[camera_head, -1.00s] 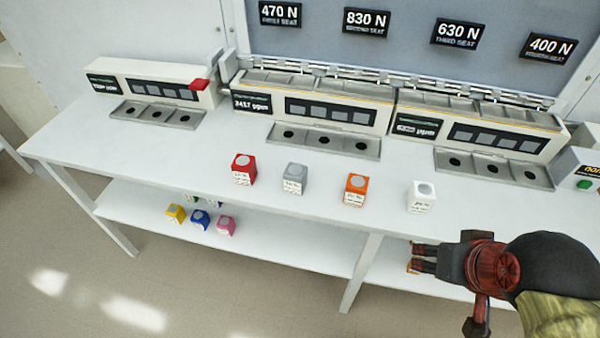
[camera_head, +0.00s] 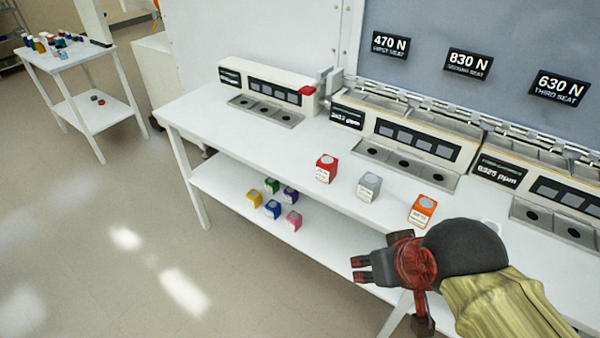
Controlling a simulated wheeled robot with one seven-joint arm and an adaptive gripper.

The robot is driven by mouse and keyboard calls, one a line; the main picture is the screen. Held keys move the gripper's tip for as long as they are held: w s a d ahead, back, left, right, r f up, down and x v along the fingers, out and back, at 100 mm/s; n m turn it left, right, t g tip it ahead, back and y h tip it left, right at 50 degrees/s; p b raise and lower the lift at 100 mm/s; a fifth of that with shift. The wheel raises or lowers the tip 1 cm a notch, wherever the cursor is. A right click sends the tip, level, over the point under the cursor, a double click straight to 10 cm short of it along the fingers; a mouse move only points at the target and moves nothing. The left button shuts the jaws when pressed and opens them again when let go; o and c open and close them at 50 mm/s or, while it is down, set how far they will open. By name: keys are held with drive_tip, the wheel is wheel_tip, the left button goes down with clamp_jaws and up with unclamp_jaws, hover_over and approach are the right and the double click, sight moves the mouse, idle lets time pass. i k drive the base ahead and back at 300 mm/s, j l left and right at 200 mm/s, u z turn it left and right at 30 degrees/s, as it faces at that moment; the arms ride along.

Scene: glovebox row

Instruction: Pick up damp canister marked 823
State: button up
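Small cube-shaped canisters with round lids and white labels stand on the bench: a red one (camera_head: 326,168), a grey one (camera_head: 369,187) and an orange one (camera_head: 422,209). On the lower shelf are a yellow one (camera_head: 254,198), a green one (camera_head: 272,185), a purple one (camera_head: 290,194), a blue one (camera_head: 272,209) and a pink one (camera_head: 293,220). No label is readable, so I cannot tell which is marked 823. My gripper (camera_head: 358,269) is in front of the bench, left of and nearer than the orange canister, touching none. Its fingers are apart and empty.
The white bench (camera_head: 240,135) carries instrument boxes with socket trays (camera_head: 265,110) along its back. The lower shelf (camera_head: 225,190) is open at the front. A side table (camera_head: 75,60) with bottles stands far left. The floor (camera_head: 90,220) at left is clear.

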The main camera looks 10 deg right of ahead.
sight(326, 166)
drive_tip(key=i+j+z, duration=0.15)
drive_tip(key=j+z, duration=0.3)
drive_tip(key=j, duration=0.8)
drive_tip(key=j+z, duration=0.45)
drive_tip(key=j, duration=0.85)
